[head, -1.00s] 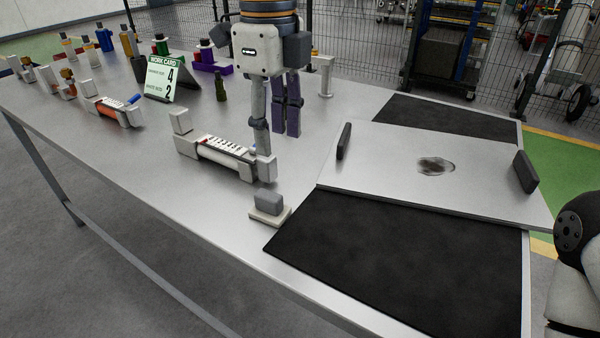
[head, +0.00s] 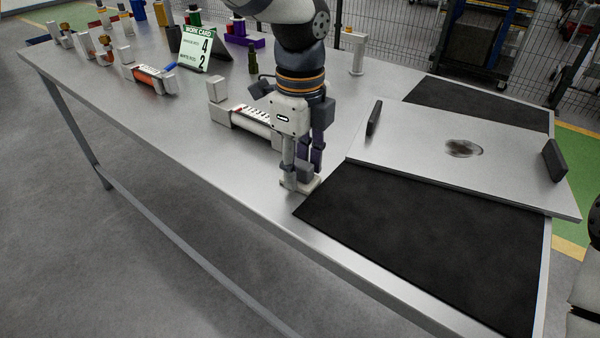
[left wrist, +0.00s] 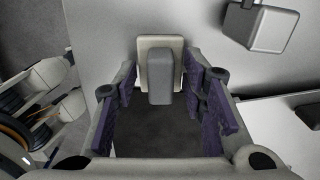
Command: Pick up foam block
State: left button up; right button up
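A small grey block, which looks like the foam block (left wrist: 160,85), sits on a pale base (left wrist: 146,50) on the steel table. In the head view the pale base (head: 290,184) just shows below my left gripper (head: 303,172), and the block is mostly hidden behind the fingers. My left gripper points down over it. In the left wrist view its purple-padded fingers are open, one on each side of the block, with gaps between. My right gripper is out of view.
A white fixture with a tube (head: 240,117) stands just behind my left gripper. A black mat (head: 430,240) lies to the right, with a metal plate with black handles (head: 410,150) beyond it. A work card (head: 196,48) stands farther back. The table's front edge is close.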

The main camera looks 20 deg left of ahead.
pick_arm(q)
grip_shut()
